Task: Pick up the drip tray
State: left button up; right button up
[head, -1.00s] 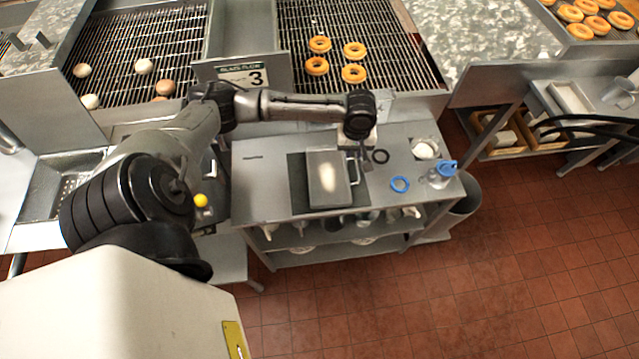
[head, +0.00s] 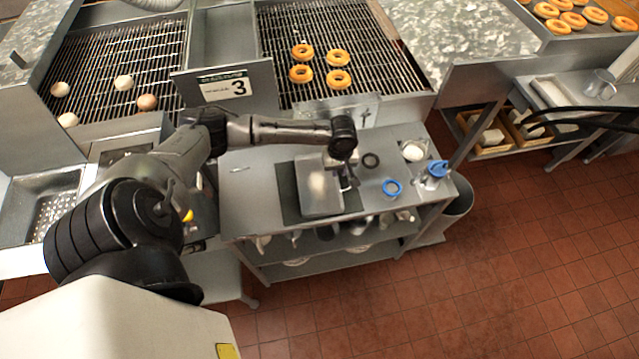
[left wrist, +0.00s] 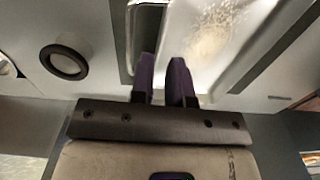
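The drip tray (head: 318,196) is a pale, shiny metal tray with a handle on its right side. It lies on a dark mat on the steel table. My left gripper (head: 347,184) reaches down at the tray's right edge, by the handle. In the left wrist view, the tray (left wrist: 215,50) has pale residue on it. The two dark fingers (left wrist: 164,72) point at its handle side, with a narrow gap between them. I see no firm grip on the handle, and the exact contact is hidden. My right gripper is not in view.
A black ring (head: 371,160), a blue ring (head: 393,188) and a blue-topped container (head: 437,170) stand right of the tray. A number 3 sign (head: 226,88) and a rack with doughnuts (head: 338,80) are behind. The table's front edge is close to the tray.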

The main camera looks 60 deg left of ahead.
aim_at(323, 182)
pick_arm(q)
notch_tip(323, 182, down, 5)
jog(key=shift+d+r+b, duration=0.1)
jog(key=shift+r+b, duration=0.05)
jog(key=shift+b, duration=0.35)
grip_shut()
jog(key=shift+r, duration=0.1)
